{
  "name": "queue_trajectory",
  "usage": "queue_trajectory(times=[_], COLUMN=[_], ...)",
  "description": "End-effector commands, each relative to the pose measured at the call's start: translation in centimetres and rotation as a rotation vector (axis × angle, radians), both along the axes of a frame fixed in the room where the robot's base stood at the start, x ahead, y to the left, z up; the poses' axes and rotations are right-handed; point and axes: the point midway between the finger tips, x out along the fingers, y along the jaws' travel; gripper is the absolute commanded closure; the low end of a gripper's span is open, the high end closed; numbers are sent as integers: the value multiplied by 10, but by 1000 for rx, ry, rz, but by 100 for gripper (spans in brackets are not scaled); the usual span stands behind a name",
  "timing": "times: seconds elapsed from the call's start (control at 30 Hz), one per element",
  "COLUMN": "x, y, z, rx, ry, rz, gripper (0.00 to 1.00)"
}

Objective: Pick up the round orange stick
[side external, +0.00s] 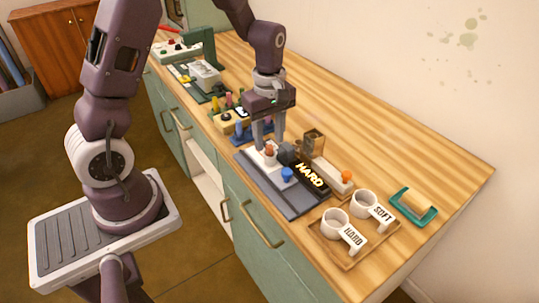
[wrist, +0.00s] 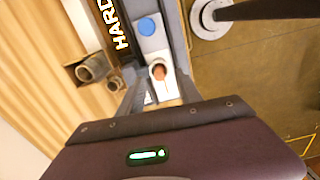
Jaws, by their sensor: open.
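A small orange-red round-topped piece (side external: 269,151) stands on a white patch at the far end of the grey tray (side external: 291,203). In the wrist view this piece (wrist: 159,73) shows between the fingers, on a white block. I cannot tell whether it is a stick. My gripper (side external: 269,144) points down over it with its fingers apart, one on each side. The gripper (wrist: 158,88) holds nothing that I can see. Several coloured sticks (side external: 229,101) stand in a group behind the gripper; one looks yellow.
A blue round piece (side external: 287,174), a dark HARD label (side external: 312,175) and a white block with an orange knob (side external: 346,176) are close by. Two white cups (side external: 335,222) stand on a wooden tray (side external: 377,252).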

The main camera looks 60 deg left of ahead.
Motion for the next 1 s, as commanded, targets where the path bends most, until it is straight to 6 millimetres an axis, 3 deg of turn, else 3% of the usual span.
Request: queue_trajectory(times=[0.1,0.33,0.53,0.57,0.87,1.0], x=[0,0,0,0,0,2], y=[1,0,0,0,0,1], z=[-15,-17,-17,-17,-16,7], rx=[0,0,0,0,0,3], ry=[1,-1,-1,-1,-2,-8], rz=[1,-1,-1,-1,-1,-2], gripper=[59,59,98,100,100,100])
